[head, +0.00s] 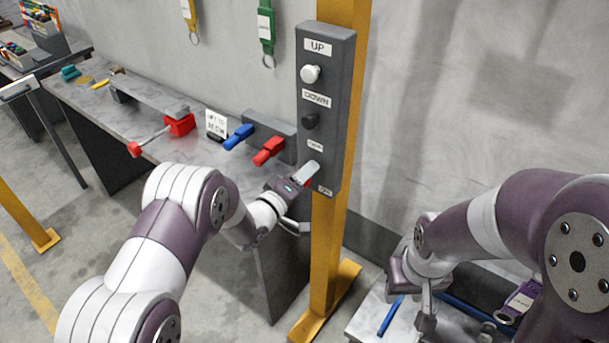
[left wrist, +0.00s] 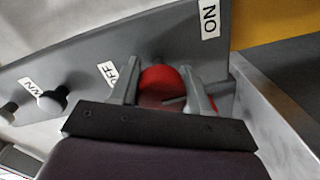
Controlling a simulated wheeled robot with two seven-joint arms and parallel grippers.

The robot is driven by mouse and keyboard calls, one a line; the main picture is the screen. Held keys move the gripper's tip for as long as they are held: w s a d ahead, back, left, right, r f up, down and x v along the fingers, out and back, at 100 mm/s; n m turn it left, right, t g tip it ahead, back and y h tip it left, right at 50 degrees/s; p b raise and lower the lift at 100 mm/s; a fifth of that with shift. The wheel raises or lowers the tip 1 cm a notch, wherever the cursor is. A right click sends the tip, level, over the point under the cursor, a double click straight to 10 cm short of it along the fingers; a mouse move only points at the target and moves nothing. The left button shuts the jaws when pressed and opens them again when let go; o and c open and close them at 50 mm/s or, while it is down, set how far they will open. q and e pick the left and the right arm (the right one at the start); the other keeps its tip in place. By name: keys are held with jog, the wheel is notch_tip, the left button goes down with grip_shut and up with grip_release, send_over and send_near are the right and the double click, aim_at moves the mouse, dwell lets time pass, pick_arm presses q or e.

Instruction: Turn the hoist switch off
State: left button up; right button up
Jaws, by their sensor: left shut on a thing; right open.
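The hoist control box (head: 343,100) is a grey panel on a yellow post, with a white UP button (head: 310,74) and a dark DOWN button (head: 310,119). The red hoist switch (left wrist: 162,84) sits at its lower end, between the OFF label (left wrist: 106,72) and the ON label (left wrist: 210,18). My left gripper (left wrist: 163,92) has a finger on each side of the switch and is shut on it. In the head view the gripper mostly hides the switch. My right gripper (head: 424,308) is open and empty, low at the right.
A grey bench (head: 110,103) along the wall holds a blue lever (head: 238,137) and a red lever (head: 268,151), left of the box. A low table (head: 365,322) under my right gripper carries a blue pen (head: 391,316) and a purple tag (head: 519,303).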

pick_arm(q)
jog(key=o, duration=1.1)
jog(key=shift+c, duration=0.2)
jog(key=shift+s+a, duration=0.1)
jog(key=b+v, duration=0.1)
jog(key=v, duration=1.1)
jog(key=shift+s+a+b, duration=0.15)
jog(key=shift+s+b, duration=0.05)
jog(key=shift+b, duration=0.1)
